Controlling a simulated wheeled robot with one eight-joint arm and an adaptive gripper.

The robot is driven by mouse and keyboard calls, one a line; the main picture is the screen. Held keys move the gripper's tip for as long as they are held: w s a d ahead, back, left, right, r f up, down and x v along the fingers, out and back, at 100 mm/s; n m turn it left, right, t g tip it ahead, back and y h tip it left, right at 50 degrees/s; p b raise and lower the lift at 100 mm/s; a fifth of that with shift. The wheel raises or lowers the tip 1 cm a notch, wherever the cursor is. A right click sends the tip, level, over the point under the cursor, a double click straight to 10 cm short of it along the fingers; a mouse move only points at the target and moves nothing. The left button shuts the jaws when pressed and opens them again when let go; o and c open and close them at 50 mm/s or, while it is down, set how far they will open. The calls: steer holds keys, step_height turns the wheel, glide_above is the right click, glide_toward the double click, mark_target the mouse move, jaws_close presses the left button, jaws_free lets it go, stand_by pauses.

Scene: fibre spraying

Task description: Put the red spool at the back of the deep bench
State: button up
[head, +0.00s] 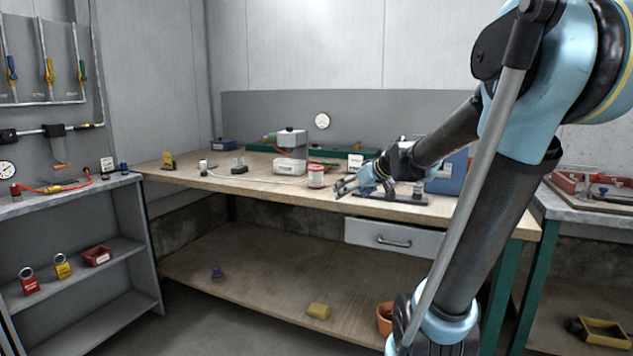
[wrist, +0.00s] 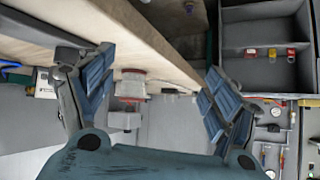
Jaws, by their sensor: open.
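The red spool (head: 316,177), red with pale ends, stands upright on the wooden top of the deep bench (head: 262,187), near the middle of its length. My gripper (head: 345,186) is open just to the right of the spool, apart from it and low over the bench top. In the wrist view my gripper (wrist: 162,65) has its two fingers spread wide with nothing between them. A red and pale object, apparently the spool (wrist: 131,88), shows beyond the fingers, nearer the left one.
A white-and-grey machine (head: 291,148) stands behind the spool, with a thin pale hose in front. A dark flat fixture (head: 392,197) lies under my wrist. A blue box (head: 449,172) is at the right. Small items stand on the left part; bare wood lies between.

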mark_target(322, 171)
steer(key=w+a+r+n+t+y, duration=0.1)
steer(key=w+r, duration=0.2)
steer(key=w, duration=0.3)
steer(key=w+a+r+t+y, duration=0.1)
steer(key=w+a+r, duration=0.15)
steer(key=w, duration=0.45)
steer(key=x, duration=1)
steer(key=shift+w, duration=0.5)
steer(key=shift+x, duration=2.85)
steer(key=shift+s+a, duration=0.1)
steer(key=shift+c, duration=0.5)
steer(key=c, duration=1.4)
